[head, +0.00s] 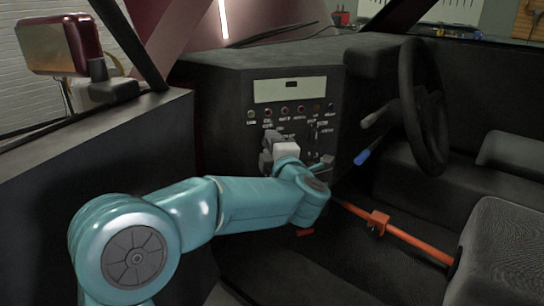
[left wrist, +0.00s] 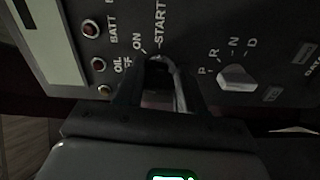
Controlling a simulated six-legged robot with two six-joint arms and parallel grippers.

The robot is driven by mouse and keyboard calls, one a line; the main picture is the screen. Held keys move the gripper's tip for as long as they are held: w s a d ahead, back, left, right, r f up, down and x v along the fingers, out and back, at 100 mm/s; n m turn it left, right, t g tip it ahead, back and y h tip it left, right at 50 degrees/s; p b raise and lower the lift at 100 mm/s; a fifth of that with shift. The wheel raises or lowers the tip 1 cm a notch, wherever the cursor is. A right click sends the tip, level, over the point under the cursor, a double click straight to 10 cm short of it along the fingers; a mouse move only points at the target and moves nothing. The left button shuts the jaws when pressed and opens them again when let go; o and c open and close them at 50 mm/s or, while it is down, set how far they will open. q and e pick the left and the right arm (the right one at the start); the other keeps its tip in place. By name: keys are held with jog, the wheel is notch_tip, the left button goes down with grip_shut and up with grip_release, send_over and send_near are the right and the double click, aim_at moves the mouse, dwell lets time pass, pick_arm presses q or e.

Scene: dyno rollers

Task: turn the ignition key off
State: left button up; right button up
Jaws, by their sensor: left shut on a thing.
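The ignition switch markings (left wrist: 138,42), reading ON and START with a partly covered OFF, are on the dark dash panel in the left wrist view. My left gripper (left wrist: 158,72) is at these markings, with its fingers shut on the ignition key. The key is almost wholly hidden between the dark fingers, so its angle cannot be made out. In the head view my left gripper (head: 267,150) is against the lower left of the control panel (head: 291,112) and covers the switch. My right gripper is not in view.
A white selector knob (left wrist: 237,78) marked P, R, N, D is just right of the fingers. Red indicator lights (left wrist: 92,28) are to the left. The steering wheel (head: 424,105), a blue-tipped lever (head: 362,157) and an orange bar (head: 405,235) are right of my arm.

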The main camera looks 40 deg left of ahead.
pick_arm(q)
jog(key=shift+r+n+b, duration=0.3)
jog(key=shift+n+b, duration=0.25)
jog(key=shift+n, duration=0.15)
jog(key=o, duration=1)
jog(key=shift+c, duration=0.2)
jog(key=shift+f, duration=0.1)
jog(key=p+v, duration=0.2)
jog(key=v, duration=1.4)
jog(key=shift+d, duration=0.2)
jog(key=shift+s+d, duration=0.1)
